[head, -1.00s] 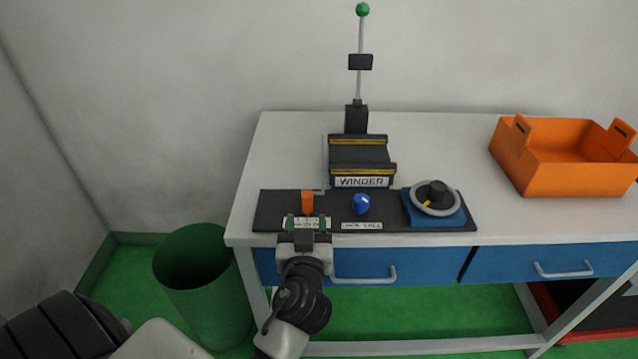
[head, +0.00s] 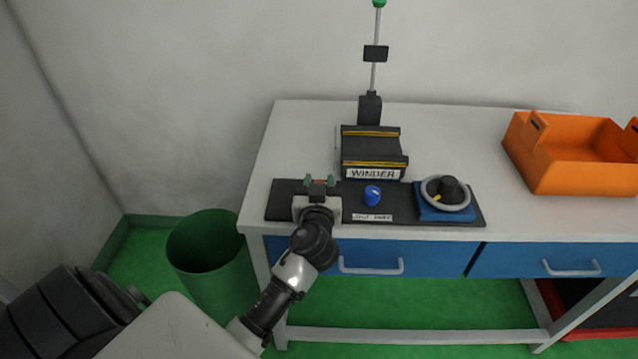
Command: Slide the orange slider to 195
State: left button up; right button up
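A black control panel (head: 276,203) lies along the front of the table. My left gripper (head: 319,181) is over its left part, its green-tipped fingers pointing away from me and apart. The orange slider is at this spot, nearly all hidden by the gripper; I cannot tell whether the fingers touch it. The slider's label and scale are covered too, so its value cannot be read. My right gripper is not in view.
A blue knob (head: 372,195) and a grey ring dial on a blue base (head: 445,213) sit to the right on the panel. The WINDER machine (head: 373,150) stands behind. An orange crate (head: 570,180) is at the right, a green bin (head: 205,258) on the floor.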

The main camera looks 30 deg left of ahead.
pick_arm(q)
grip_shut()
jog(key=shift+s+a+f+b, duration=0.1)
jog(key=shift+s+a+b, duration=0.2)
jog(key=shift+s+a, duration=0.25)
jog(key=shift+a, duration=0.35)
jog(key=shift+o, duration=1.6)
grip_release()
jog(key=shift+d, duration=0.1)
